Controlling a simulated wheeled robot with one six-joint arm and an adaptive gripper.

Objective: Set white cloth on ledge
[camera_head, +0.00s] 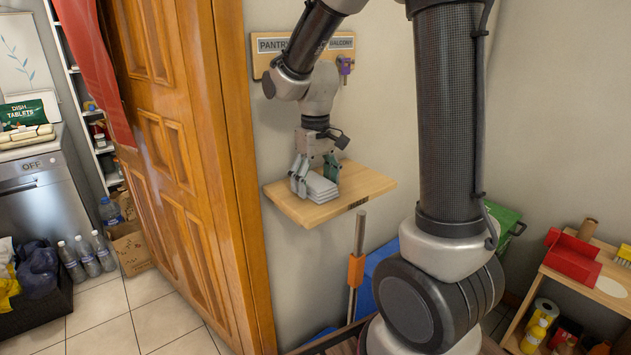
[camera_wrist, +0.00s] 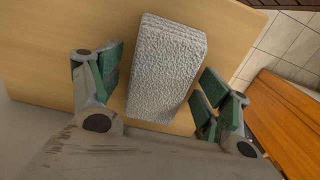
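The white cloth (camera_head: 318,187) is folded into a flat stack and lies on the wooden ledge (camera_head: 359,185) on the wall. In the wrist view the cloth (camera_wrist: 165,68) looks grey-white and textured, resting on the ledge (camera_wrist: 60,45). My gripper (camera_head: 315,172) is just above the ledge at the cloth. In the wrist view my gripper (camera_wrist: 158,88) has its green-padded fingers spread on either side of the cloth, with visible gaps to both sides. The gripper is open and holds nothing.
A wall sign with hooks (camera_head: 345,65) is above the ledge, behind my arm. A wooden door (camera_head: 190,140) stands close on the left. A broom handle with an orange grip (camera_head: 356,268) stands below the ledge. A wooden shelf with a red box (camera_head: 572,258) is at right.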

